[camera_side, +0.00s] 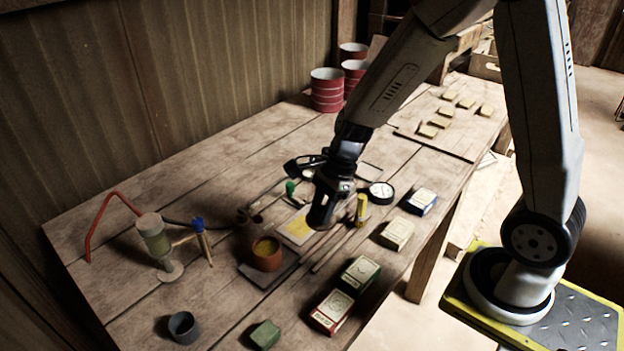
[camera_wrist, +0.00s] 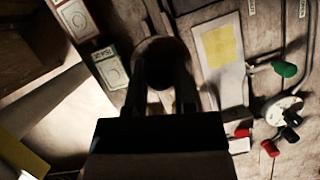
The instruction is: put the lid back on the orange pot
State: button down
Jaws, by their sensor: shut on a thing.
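The orange pot (camera_side: 267,261) stands upright and open on a dark flat slab, with yellow stuff visible inside. My gripper (camera_side: 322,213) is above the table, to the right of the pot and apart from it. In the wrist view my gripper (camera_wrist: 172,98) points down and is shut on a round, shadowed brown thing, which seems to be the lid (camera_wrist: 155,48). The fingers and deep shadow hide most of it. I cannot make out the lid clearly in the side view.
A grey plate with a yellow patch (camera_side: 299,228) lies between pot and gripper. Green (camera_side: 359,274) and red (camera_side: 332,311) tile boxes stand in front. A yellow upright marker (camera_side: 361,209) and a round gauge (camera_side: 380,192) are close right.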

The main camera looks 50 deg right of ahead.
jog(key=shift+w+a, duration=0.1)
jog(key=w+a+r, duration=0.2)
jog(key=w+a, duration=0.5)
jog(key=a, duration=0.2)
jog(key=shift+w, duration=0.15)
jog(key=shift+d+f, duration=0.1)
jog(key=shift+f, duration=3.1)
jog(key=shift+f, duration=0.2)
dwell(0.4)
grip_release()
dwell(0.4)
jog(key=shift+r, duration=0.15)
